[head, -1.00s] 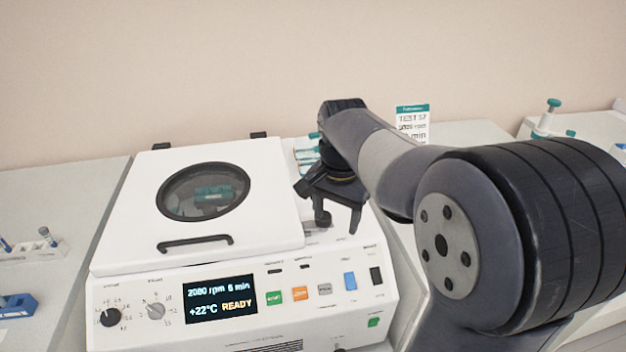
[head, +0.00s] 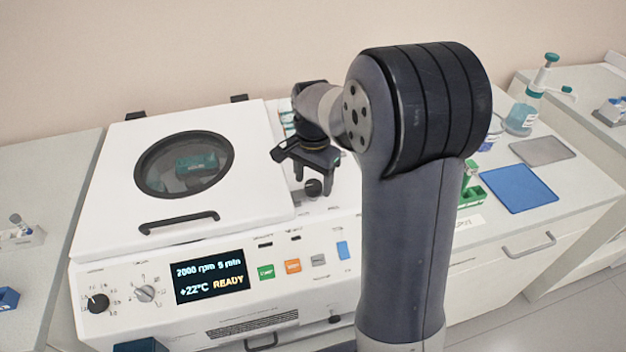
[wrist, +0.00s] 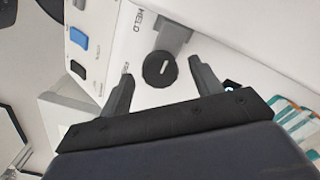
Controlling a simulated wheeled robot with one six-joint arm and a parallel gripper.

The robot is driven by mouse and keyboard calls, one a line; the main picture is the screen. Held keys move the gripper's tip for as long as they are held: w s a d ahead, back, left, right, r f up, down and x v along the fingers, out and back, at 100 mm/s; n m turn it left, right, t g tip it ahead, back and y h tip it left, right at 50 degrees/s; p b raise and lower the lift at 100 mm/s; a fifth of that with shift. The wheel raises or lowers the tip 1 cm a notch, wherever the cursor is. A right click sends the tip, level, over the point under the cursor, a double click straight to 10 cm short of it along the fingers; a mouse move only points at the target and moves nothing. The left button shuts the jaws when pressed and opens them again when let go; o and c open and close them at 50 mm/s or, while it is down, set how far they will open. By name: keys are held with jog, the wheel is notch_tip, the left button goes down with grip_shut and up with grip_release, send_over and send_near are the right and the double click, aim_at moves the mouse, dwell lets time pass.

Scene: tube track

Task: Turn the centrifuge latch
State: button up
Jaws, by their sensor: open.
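The centrifuge (head: 250,225) stands on the bench with its white lid (head: 110,190) down; its display reads READY. The latch is a round black knob (head: 313,187) on the top panel, right of the lid. In the wrist view the knob (wrist: 160,69) has a short white mark, and a grey bar (wrist: 175,38) extends from it. My gripper (head: 313,180) is over the knob, pointing down. Its jaws are open, and in the wrist view (wrist: 161,72) the knob shows between the two fingertips, with gaps on both sides. I cannot tell whether the fingertips are down at the knob's height.
Coloured buttons and dials line the front panel. Teal-capped tubes (wrist: 295,120) lie behind my gripper. A blue mat (head: 520,188), a grey mat (head: 542,150) and a dispenser bottle (head: 526,110) are on the bench to the right. My arm hides part of the centrifuge's right side.

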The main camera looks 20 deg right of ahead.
jog(key=shift+f, duration=0.45)
jog(key=shift+c, duration=0.2)
jog(key=c, duration=0.9)
jog(key=shift+c, duration=0.2)
